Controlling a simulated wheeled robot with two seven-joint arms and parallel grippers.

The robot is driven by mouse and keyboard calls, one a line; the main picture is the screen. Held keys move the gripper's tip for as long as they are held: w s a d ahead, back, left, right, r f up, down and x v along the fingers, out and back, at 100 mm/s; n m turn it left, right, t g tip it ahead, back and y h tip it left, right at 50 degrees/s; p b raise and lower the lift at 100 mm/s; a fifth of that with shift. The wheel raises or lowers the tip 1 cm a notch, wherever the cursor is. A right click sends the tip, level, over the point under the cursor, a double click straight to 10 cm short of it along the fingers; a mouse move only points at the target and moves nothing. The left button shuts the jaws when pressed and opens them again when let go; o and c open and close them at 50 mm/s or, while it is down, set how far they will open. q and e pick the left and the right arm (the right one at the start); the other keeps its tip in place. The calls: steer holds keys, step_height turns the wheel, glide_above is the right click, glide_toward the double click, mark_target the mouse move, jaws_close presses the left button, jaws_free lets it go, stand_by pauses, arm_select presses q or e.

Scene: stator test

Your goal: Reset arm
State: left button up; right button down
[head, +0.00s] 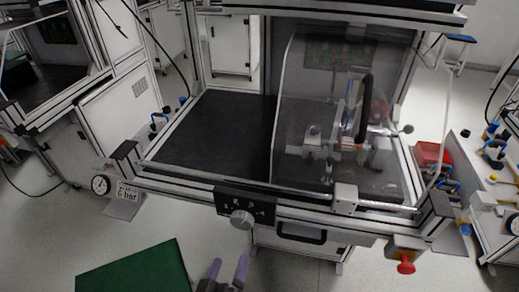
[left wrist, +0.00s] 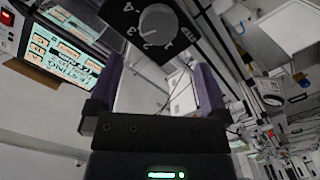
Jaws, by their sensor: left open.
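My left gripper (head: 228,272) shows at the bottom middle of the head view, below the front edge of the test bench. Its two purple fingers are spread apart with nothing between them. In the left wrist view the open fingers (left wrist: 155,92) point up toward a black selector panel with a grey dial (left wrist: 158,24), apart from it. The same dial (head: 241,217) sits on the bench's front rail in the head view. My right gripper is in neither view.
The bench's dark worktop (head: 215,130) is empty on the left. A clear cover (head: 290,100) encloses a mechanism on the right. A red emergency knob (head: 405,266) hangs at the front right, and a pressure gauge (head: 100,185) at the front left. A green mat (head: 135,270) lies lower left.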

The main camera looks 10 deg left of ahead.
arm_select(q)
steer(key=s+a+m+g, duration=0.3)
steer(key=s+m+g, duration=0.6)
steer(key=s+g, duration=0.4)
steer(key=s+a+f+g+y, duration=0.1)
steer(key=s+f+g, duration=0.25)
steer(key=f, duration=1.65)
steer(key=s+a+f, duration=0.1)
steer(key=s+f, duration=0.3)
steer(key=s, duration=0.2)
steer(key=s+a+f+m, duration=0.1)
steer(key=s+a+f, duration=0.1)
steer(key=s+f, duration=0.2)
steer(key=s+g, duration=0.1)
steer(key=s, duration=0.2)
steer(key=shift+s+a, duration=0.2)
steer(key=shift+a, duration=0.1)
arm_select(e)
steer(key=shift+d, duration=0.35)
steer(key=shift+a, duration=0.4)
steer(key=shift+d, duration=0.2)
